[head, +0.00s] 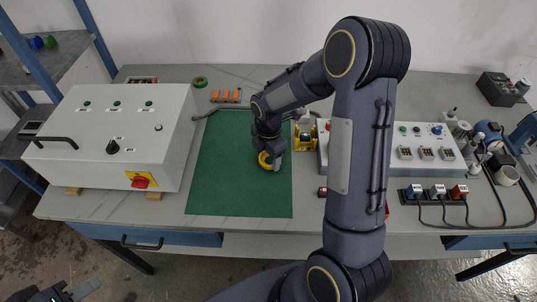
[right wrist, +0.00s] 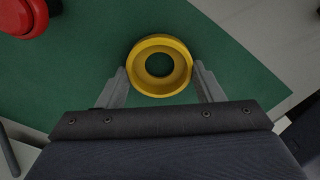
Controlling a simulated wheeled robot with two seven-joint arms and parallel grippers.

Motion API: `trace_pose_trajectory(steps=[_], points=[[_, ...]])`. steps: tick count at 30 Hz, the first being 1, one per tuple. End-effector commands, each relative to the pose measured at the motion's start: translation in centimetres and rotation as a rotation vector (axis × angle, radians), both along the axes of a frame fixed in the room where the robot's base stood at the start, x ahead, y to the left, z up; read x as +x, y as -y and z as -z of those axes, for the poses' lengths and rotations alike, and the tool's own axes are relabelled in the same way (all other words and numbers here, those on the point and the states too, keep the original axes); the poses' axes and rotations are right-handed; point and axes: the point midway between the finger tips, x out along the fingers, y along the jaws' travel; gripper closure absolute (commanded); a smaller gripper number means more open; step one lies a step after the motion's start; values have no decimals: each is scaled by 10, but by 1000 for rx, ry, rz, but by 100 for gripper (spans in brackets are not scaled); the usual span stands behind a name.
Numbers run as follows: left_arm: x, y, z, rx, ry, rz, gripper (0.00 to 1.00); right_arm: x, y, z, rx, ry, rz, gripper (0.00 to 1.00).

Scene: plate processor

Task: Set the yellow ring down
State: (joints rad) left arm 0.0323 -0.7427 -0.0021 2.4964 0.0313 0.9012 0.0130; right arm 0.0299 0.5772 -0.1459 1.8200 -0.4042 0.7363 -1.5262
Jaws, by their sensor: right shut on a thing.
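The yellow ring (head: 263,161) is over the green mat (head: 230,190), right of the mat's middle. In the right wrist view the ring (right wrist: 160,42) lies flat, its round hole facing the camera and showing dark green. My right gripper (right wrist: 160,70) is shut on the ring, one finger against each side. In the head view my right gripper (head: 270,158) points down and partly hides the ring. I cannot tell whether the ring touches the mat. My left gripper (head: 64,291) is at the bottom left corner, away from the table; its jaw opening is unclear.
A white control box (head: 120,135) with a red switch stands left of the mat. A white panel (head: 425,150) with buttons stands to the right. A green ring (head: 200,82) and orange parts (head: 226,96) lie behind the mat. The mat's front and left are clear.

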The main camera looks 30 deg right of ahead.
Motion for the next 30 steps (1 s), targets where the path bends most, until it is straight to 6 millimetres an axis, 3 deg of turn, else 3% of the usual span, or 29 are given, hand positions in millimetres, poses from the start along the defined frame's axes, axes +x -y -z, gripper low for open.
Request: trace_pose_trajectory(steps=[6, 7, 11, 23, 30], points=[[0, 0, 4, 0, 0, 0, 64, 0, 0, 5, 0, 0, 0, 61], [0, 0, 3, 0, 0, 0, 64, 0, 0, 3, 0, 0, 0, 36], [0, 0, 3, 0, 0, 0, 64, 0, 0, 3, 0, 0, 0, 19], [0, 0, 0, 0, 0, 0, 64, 1, 0, -5, 0, 3, 0, 18], [0, 0, 1, 0, 0, 0, 64, 2, 0, -52, 1, 8, 1, 18]])
